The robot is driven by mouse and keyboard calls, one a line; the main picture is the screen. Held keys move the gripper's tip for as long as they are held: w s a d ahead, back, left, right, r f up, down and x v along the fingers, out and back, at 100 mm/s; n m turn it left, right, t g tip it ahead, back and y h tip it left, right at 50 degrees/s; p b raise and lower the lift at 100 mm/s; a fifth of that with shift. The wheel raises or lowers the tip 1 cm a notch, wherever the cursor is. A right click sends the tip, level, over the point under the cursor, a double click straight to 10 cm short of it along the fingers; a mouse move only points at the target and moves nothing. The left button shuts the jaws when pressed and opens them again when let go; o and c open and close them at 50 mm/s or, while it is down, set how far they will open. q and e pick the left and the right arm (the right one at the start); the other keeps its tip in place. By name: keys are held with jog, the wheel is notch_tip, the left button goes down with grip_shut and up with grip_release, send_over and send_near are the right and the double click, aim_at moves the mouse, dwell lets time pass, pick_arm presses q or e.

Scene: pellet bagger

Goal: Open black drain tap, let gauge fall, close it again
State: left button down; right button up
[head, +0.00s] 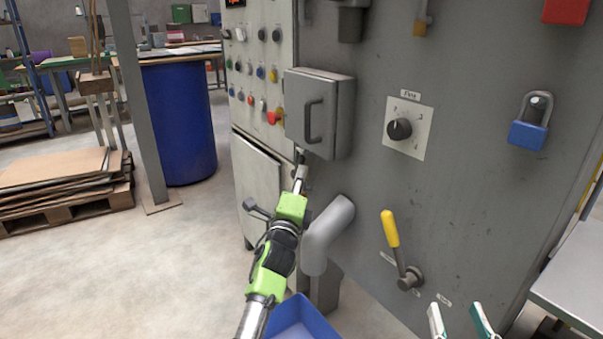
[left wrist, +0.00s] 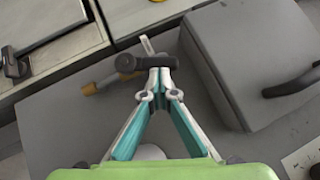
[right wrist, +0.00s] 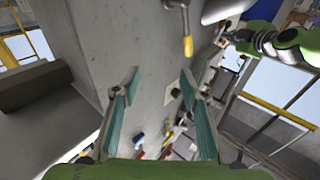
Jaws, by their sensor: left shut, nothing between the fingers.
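The black drain tap (left wrist: 128,63) has a black handle and a brass-coloured part (left wrist: 90,88) to its left in the left wrist view. In the head view the tap (head: 300,155) is small, below the grey box, and partly hidden by my left gripper. My left gripper (head: 302,172) is shut and empty. Its fingertips (left wrist: 158,70) are at the black handle; whether they touch it I cannot tell. My right gripper (head: 460,306) is open and empty at the bottom right, also seen in the right wrist view (right wrist: 158,85). I see no gauge.
A grey box with a handle (head: 338,105) juts out above the tap. A bent grey pipe (head: 328,235) stands right of my left gripper, over a blue bin (head: 300,320). A yellow-handled lever (head: 390,228), a knob (head: 399,128) and a blue padlock (head: 528,134) are on the panel.

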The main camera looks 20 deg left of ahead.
jog(key=s+d+f+g+h+p, duration=0.1)
jog(key=s+d+f+g, duration=0.1)
jog(key=f+g, duration=0.35)
jog(key=s+d+f+g+h+p, duration=0.1)
jog(key=s+f+g+p, duration=0.15)
jog(key=f, duration=0.55)
jog(key=s+d+f+g+h+p, duration=0.1)
jog(key=s+d+f+g+p, duration=0.1)
jog(key=s+f+g, duration=0.3)
jog(key=s+d+f+g+h+p, duration=0.1)
jog(key=s+d+f+g+p, duration=0.15)
jog(key=s+f, duration=0.4)
pick_arm(q)
jog(key=r+n+g+p, duration=0.1)
jog(key=a+r+n+g+p, duration=0.1)
jog(key=n+p, duration=0.1)
jog(key=shift+w+g, duration=0.4)
jog(key=p, duration=0.3)
jog(key=shift+w+a+n+g, duration=0.15)
jog(key=shift+n+g, duration=0.15)
jog(key=shift+n, duration=0.1)
pick_arm(e)
jog(key=s+f, duration=0.3)
jog(key=f, duration=0.5)
jog(key=s+f+g, duration=0.1)
jog(key=s+f, duration=0.2)
jog(key=f, duration=0.6)
jog(key=shift+d+m, duration=0.2)
jog(key=shift+m, duration=0.1)
jog(key=shift+r, duration=0.1)
